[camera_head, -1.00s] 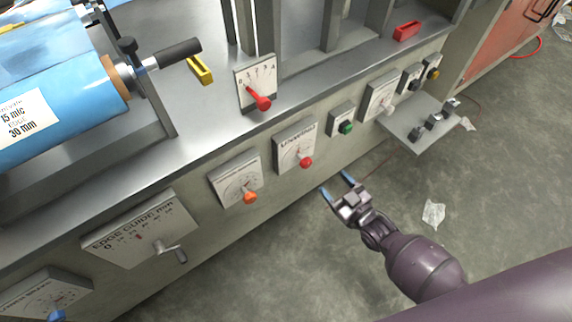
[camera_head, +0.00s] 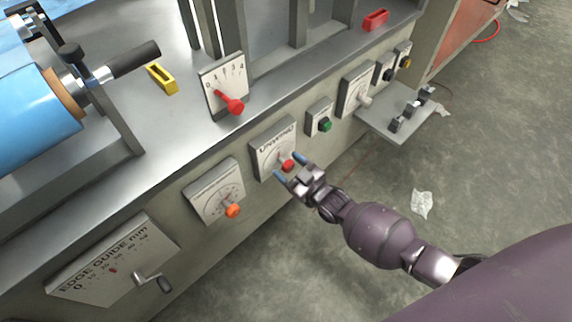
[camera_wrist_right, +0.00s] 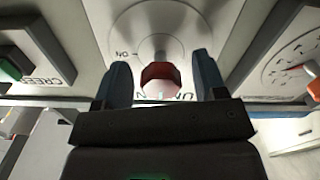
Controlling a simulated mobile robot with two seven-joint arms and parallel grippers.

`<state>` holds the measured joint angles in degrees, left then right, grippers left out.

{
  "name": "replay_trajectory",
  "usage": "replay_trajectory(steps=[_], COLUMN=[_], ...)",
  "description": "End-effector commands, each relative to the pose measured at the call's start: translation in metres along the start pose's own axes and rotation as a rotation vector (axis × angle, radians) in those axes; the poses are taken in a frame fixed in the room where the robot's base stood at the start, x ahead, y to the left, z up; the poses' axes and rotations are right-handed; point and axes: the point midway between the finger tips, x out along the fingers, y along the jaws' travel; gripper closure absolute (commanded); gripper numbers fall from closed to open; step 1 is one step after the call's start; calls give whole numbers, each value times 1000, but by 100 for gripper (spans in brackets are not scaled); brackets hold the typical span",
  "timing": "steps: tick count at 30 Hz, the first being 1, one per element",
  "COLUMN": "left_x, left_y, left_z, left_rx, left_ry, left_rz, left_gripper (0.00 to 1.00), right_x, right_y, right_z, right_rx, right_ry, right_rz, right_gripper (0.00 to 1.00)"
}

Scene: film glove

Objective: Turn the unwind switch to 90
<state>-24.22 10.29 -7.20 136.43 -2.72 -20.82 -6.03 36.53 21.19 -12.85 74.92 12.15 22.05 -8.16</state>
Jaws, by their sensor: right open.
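The unwind switch is a red knob (camera_head: 287,166) on a light plate marked UNWIND (camera_head: 268,145) on the machine's front panel. In the right wrist view the red knob (camera_wrist_right: 161,80) sits between the two blue fingertips, with the word ON on the dial to its left. My right gripper (camera_head: 290,167) is open, its fingers on either side of the knob; contact with it cannot be told. The gripper also shows in the wrist view (camera_wrist_right: 162,88). My left gripper is not in view.
An orange knob (camera_head: 233,210) is on the plate to the left, and a green button (camera_head: 325,125) is on the right. A red lever (camera_head: 233,105) stands above. A small shelf (camera_head: 385,124) juts out at right. The floor in front is mostly clear.

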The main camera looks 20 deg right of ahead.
Motion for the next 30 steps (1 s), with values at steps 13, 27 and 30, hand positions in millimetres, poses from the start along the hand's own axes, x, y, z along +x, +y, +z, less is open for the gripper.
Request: replay_trajectory(steps=[13,27,30], left_x=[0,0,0], left_y=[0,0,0], left_z=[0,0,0], left_rx=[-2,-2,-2], left_ry=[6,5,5], left_rz=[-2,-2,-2], left_gripper=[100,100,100], right_x=[8,8,8], right_y=[0,0,0], right_z=[0,0,0], right_rx=[0,6,23], right_ry=[-1,-1,-1], right_rz=[0,0,0], right_gripper=[37,84,84])
